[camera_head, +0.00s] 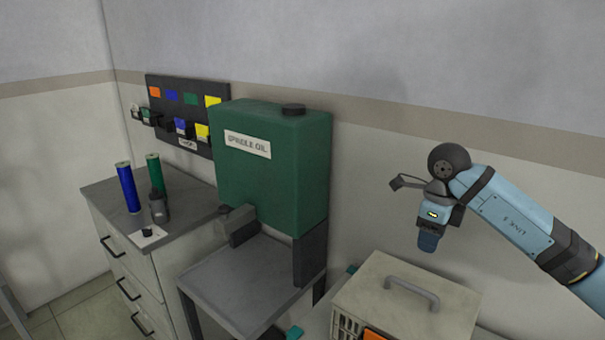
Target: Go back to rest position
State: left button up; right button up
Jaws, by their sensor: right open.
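My right arm comes in from the right side, and its gripper (428,240) hangs at the end of the wrist, pointing down. It is in the air in front of the wall, above and behind the beige box. It is open, and I see nothing held in it. The fingers are small and dark, so their exact gap is hard to make out. My left gripper is not in view.
A green spindle oil tank (270,170) stands over a grey metal stand (235,290). A beige box with a handle (400,305) is at the lower right. Blue (128,190) and green (154,172) cylinders stand on the drawer cabinet (110,200), below a wall rack (165,82).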

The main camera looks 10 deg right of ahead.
jog(key=s+a+f+n+y, duration=0.15)
jog(key=a+f+y, duration=0.3)
jog(key=a, duration=0.65)
jog(key=s+a+r+m+t+y, duration=0.3)
jog(key=a+r+m+y, duration=0.1)
jog(key=a+y, duration=0.3)
jog(key=s+a+r+m+t+y, duration=0.3)
jog(key=a+r+m+t+y, duration=0.1)
jog(key=a+y, duration=0.35)
jog(key=s+d+f+m+t+h, duration=0.2)
jog(key=d+f+m+t+h, duration=0.4)
jog(key=m+h, duration=0.65)
jog(key=s+d+f+m+t+h, duration=0.1)
jog(key=d+f+m+t+h, duration=0.45)
jog(key=m, duration=1.25)
jog(key=s+d+f+m+g+h, duration=0.1)
jog(key=s+f+m+g, duration=0.2)
jog(key=s+f+g, duration=0.55)
jog(key=s+d+f+m+g, duration=0.2)
jog(key=s+f+g, duration=0.4)
jog(key=s, duration=0.6)
jog(key=w+a+f+t+y+p, duration=0.3)
jog(key=w+a+f+t+p, duration=0.2)
jog(key=a+f+t, duration=0.1)
notch_tip(320, 180, down, 2)
jog(key=shift+a+f+n+t, duration=0.25)
jog(key=shift+a+n+t, duration=0.15)
jog(key=shift+t, duration=0.1)
